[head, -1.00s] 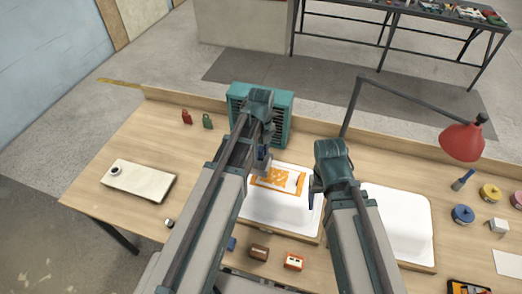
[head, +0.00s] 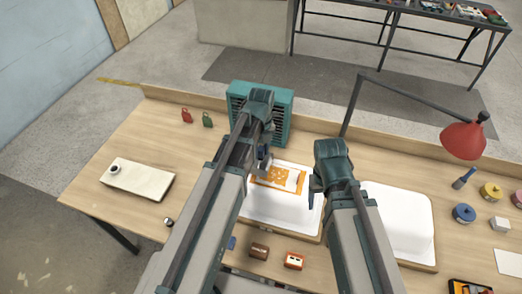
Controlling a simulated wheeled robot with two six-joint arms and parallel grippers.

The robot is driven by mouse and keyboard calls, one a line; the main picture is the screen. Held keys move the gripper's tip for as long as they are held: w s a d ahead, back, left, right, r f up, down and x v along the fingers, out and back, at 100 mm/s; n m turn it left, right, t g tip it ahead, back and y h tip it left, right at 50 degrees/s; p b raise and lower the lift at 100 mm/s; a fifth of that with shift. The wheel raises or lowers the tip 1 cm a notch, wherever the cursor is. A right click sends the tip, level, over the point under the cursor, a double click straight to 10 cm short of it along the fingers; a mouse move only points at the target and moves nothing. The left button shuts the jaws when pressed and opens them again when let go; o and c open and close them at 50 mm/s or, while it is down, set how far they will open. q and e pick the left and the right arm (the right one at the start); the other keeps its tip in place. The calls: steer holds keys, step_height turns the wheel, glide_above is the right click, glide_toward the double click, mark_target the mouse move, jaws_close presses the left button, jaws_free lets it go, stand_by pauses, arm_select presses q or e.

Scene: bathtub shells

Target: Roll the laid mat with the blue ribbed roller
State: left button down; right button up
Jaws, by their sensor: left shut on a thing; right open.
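The laid mat (head: 277,174) is an orange and white piece on the white bathtub shell (head: 280,212) in the middle of the table. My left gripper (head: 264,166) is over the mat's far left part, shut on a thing. A bit of blue shows there, which looks like the roller; its ribs and whether it touches the mat cannot be made out. My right gripper (head: 313,196) is open and empty, above the right edge of the same shell. My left arm hides part of the shell's left side.
A second white shell (head: 407,222) lies to the right. A teal slatted box (head: 279,110) stands behind the mat. A red lamp (head: 462,141) arches over the right side.

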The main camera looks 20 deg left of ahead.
arm_select(q)
steer(key=shift+f+b, duration=1.5)
steer(key=shift+f, duration=0.05)
steer(key=shift+d, duration=0.1)
stand_by(0.8)
steer(key=shift+s+d+f, duration=0.1)
steer(key=shift+d, duration=1.7)
steer(key=shift+d, duration=0.1)
steer(key=shift+d+f, duration=0.1)
steer(key=shift+d, duration=1.6)
steer(key=shift+s+d, duration=0.1)
steer(key=shift+d, duration=1.7)
steer(key=shift+a, duration=0.15)
